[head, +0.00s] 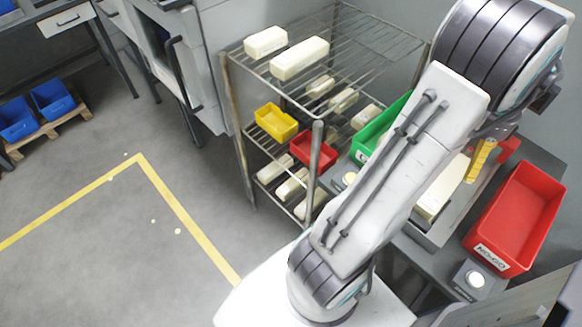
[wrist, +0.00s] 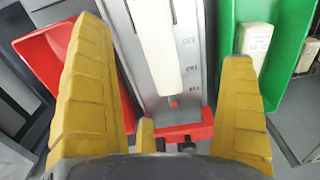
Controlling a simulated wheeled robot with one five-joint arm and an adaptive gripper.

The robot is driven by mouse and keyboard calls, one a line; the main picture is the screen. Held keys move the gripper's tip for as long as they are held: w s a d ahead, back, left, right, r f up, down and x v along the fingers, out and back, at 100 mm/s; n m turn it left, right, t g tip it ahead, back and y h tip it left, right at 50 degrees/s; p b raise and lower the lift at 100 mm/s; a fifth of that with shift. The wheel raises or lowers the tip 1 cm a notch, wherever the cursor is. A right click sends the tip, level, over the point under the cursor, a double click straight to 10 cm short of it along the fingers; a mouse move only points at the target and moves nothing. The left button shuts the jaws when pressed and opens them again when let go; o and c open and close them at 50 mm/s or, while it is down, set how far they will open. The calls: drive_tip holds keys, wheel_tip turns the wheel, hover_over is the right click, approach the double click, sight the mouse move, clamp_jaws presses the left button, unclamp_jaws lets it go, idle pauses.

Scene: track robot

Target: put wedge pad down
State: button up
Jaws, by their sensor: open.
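A cream wedge pad (wrist: 158,50) lies along a grey gauge (wrist: 190,45) with printed numbers, its near end close to a red stop (wrist: 190,130). In the head view the pad (head: 443,190) shows partly behind my arm. My gripper (wrist: 164,42) has its yellow fingers spread wide, one on each side of the pad, with gaps between. In the head view one yellow finger of my gripper (head: 482,160) shows; the rest is hidden by my arm.
A red bin (head: 520,215) stands right of the gauge. A wire rack (head: 240,120) carries more cream blocks, a yellow bin (head: 276,121) and a small red bin (head: 314,151).

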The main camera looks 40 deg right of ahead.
drive_tip(key=w+a+r+n+t+h, duration=0.1)
drive_tip(key=w+a+r+n, duration=0.25)
drive_tip(key=w+a, duration=0.55)
drive_tip(key=w+a+r+n, duration=0.35)
drive_tip(key=w+a, duration=0.35)
drive_tip(key=w, duration=0.4)
drive_tip(key=a+n+t+y, duration=0.1)
drive_tip(key=a+n+t, duration=0.2)
drive_tip(key=a+n, duration=0.6)
drive_tip(key=s+a, duration=0.1)
drive_tip(key=a, duration=1.3)
drive_tip(key=shift+a+f+n, duration=0.3)
drive_tip(key=shift+f+n, duration=0.05)
drive_tip(key=shift+n, duration=0.05)
drive_tip(key=shift+w+d, duration=0.1)
